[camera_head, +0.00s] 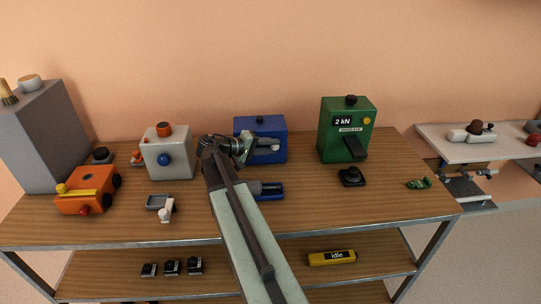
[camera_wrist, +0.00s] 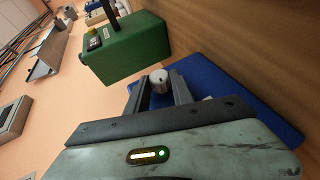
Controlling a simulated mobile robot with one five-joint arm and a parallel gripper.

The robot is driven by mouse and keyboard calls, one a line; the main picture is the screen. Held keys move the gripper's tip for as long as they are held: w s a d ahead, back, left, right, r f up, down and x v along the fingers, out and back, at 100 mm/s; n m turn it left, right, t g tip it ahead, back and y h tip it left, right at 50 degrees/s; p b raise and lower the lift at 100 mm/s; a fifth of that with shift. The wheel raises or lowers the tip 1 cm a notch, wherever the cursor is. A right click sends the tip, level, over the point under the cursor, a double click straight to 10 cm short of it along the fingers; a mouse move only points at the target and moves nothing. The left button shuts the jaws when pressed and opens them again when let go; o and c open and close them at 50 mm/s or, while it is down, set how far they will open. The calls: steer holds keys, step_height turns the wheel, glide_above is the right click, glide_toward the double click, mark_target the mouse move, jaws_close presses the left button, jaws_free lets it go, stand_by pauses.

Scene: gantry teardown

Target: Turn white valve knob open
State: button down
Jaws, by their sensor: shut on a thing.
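The white valve knob (camera_wrist: 160,78) is on the blue box (camera_wrist: 250,112), with a dark mark on its face. In the wrist view it sits between the two fingertips of my gripper (camera_wrist: 159,88), which is shut on it. In the head view the blue box (camera_head: 246,124) stands at the back middle of the bench. My gripper (camera_head: 262,148) reaches across its front, and the knob (camera_head: 275,147) shows small and pale at the fingertips. The knob's turn angle is hard to tell.
A green box (camera_head: 333,140) marked "2 kN" stands right of the blue box. A pale grey box (camera_head: 166,157) stands to the left, with an orange machine (camera_head: 87,197) beyond it. A blue tray (camera_head: 270,195) lies close beside my arm. The bench's front right is mostly clear.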

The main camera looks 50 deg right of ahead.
steer(key=shift+f+g+h+b, duration=0.15)
steer(key=shift+g+h+b, duration=0.15)
steer(key=shift+h+b, duration=0.3)
steer(key=c, duration=1.1)
jaws_free()
steer(key=p+v, duration=0.1)
steer(key=v, duration=0.6)
steer(key=shift+a, duration=0.35)
steer(key=shift+w, duration=0.1)
